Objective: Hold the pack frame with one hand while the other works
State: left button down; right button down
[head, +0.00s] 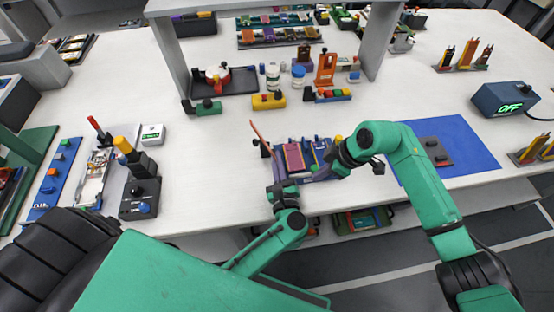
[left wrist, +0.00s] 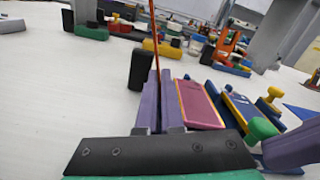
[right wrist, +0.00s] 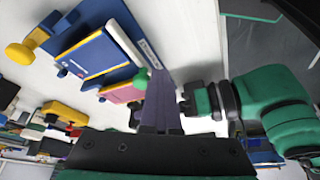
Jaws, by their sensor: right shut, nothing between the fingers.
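The blue pack frame (head: 318,176) lies near the table's front edge, with a pink cell (head: 293,157) and a blue cell (head: 320,152) in it. The pink cell (left wrist: 199,105) and blue cell (left wrist: 246,111) also show in the left wrist view. My left gripper (head: 272,163) is at the frame's left end; its fingers (left wrist: 162,78) are close together, and a thin red rod (left wrist: 154,38) rises at their tips. Whether they grip anything is unclear. My right gripper (head: 333,156) is shut and empty at the frame's right end, its fingertips beside a green knob (right wrist: 141,78).
A blue mat (head: 470,150) with a grey block (head: 434,151) lies right of the frame. A yellow block (head: 268,101) and an orange stand (head: 326,69) are behind it. A black box with a yellow lever (head: 140,190) stands left. The table between it and the frame is clear.

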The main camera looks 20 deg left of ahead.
jog(key=shift+w+a, duration=0.45)
jog(key=shift+w, duration=0.3)
notch_tip(320, 180, up, 6)
jog(key=s, duration=0.1)
jog(key=shift+s+d, duration=0.25)
jog(key=shift+d, duration=0.15)
pick_arm(q)
jog(key=c, duration=1)
grip_release()
